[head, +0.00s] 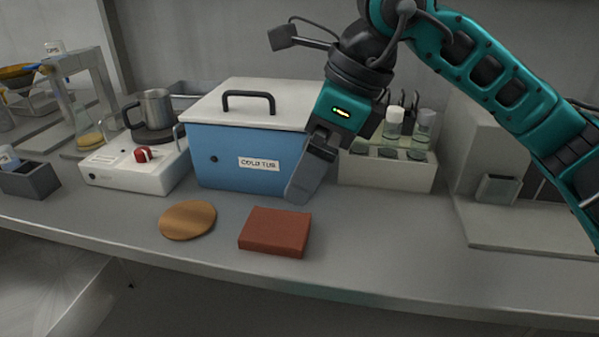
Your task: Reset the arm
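My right arm comes in from the upper right in the head view. Its gripper (308,178) points down in front of the right side of the blue cold tub, above the counter. The fingers are seen from the side and look close together, so I cannot tell whether they are open or shut. No held object shows at the fingertips. My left gripper is not in view.
The blue tub (222,170) has a white lid with a black handle. A vial rack (390,175) stands to its right, a hotplate (135,178) to its left. A red-brown block (275,231) and round wooden disc (188,220) lie in front. The right front counter (390,255) is clear.

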